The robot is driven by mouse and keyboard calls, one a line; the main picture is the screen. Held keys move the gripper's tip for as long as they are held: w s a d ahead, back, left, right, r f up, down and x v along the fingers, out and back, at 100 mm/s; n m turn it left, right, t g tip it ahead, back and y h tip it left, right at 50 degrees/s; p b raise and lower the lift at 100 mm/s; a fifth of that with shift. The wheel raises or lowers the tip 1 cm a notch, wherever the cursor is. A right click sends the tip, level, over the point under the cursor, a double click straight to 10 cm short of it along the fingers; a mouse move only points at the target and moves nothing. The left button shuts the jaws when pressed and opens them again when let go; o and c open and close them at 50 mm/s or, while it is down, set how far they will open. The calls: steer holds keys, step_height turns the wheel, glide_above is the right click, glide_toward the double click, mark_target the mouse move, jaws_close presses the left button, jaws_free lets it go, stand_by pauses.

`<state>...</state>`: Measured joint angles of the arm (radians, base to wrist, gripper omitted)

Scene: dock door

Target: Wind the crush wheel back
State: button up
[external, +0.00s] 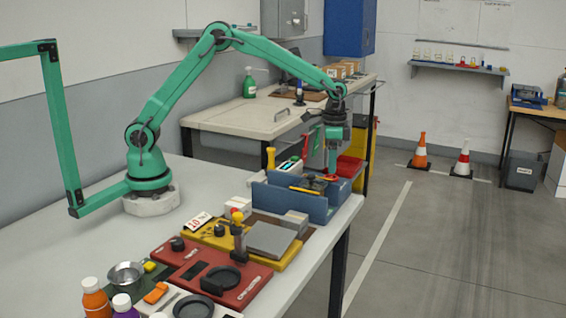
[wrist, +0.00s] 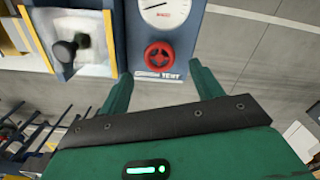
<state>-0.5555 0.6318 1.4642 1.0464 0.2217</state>
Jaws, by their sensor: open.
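In the external view, my gripper (external: 333,165) points down over the blue unit (external: 290,203) at the bench's right end. The red wheel (external: 331,178) shows small beneath it.
In the wrist view a black knob (wrist: 66,50) stands on a pale plate left of the wheel. In the external view, a yellow panel (external: 284,262) with a lever and a red panel (external: 240,290) lie nearer the camera. The bench edge drops off to the right.

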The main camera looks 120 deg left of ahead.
mark_target(332, 177)
steer(key=shift+f, duration=2.25)
steer(key=c, duration=1)
